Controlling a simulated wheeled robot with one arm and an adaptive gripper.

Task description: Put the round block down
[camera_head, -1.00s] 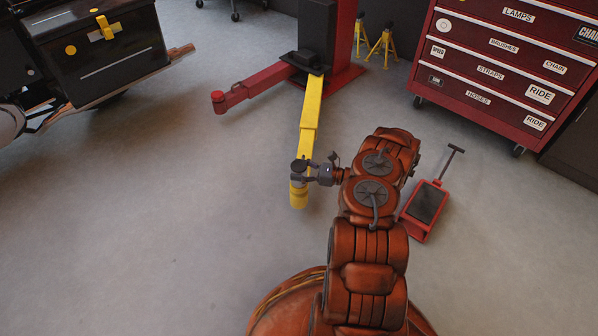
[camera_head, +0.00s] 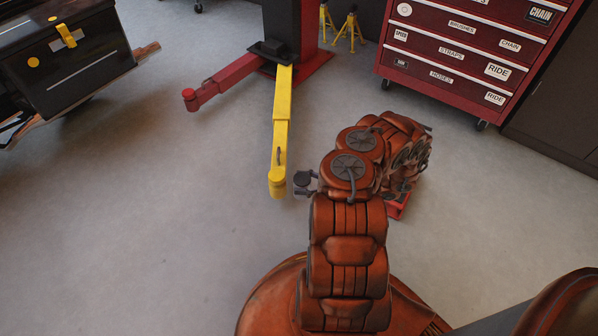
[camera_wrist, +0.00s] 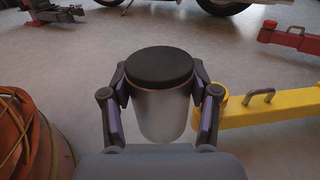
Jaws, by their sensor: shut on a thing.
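The round block (camera_wrist: 160,112) is a pale grey cylinder with a black top. In the wrist view it stands upright between the two fingers of my gripper (camera_wrist: 160,95), which is shut on its sides. Bare concrete floor shows around it; I cannot tell how far its base is above the floor. In the head view my gripper (camera_head: 304,181) is a small dark shape left of my arm, just right of the yellow lift arm's end. The block cannot be made out clearly there.
The yellow lift arm (camera_head: 281,115) is close beside the gripper; it also shows in the wrist view (camera_wrist: 278,107). A red lift arm (camera_head: 222,81) reaches left. A red tool cabinet (camera_head: 465,60) stands back right. Open floor lies left.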

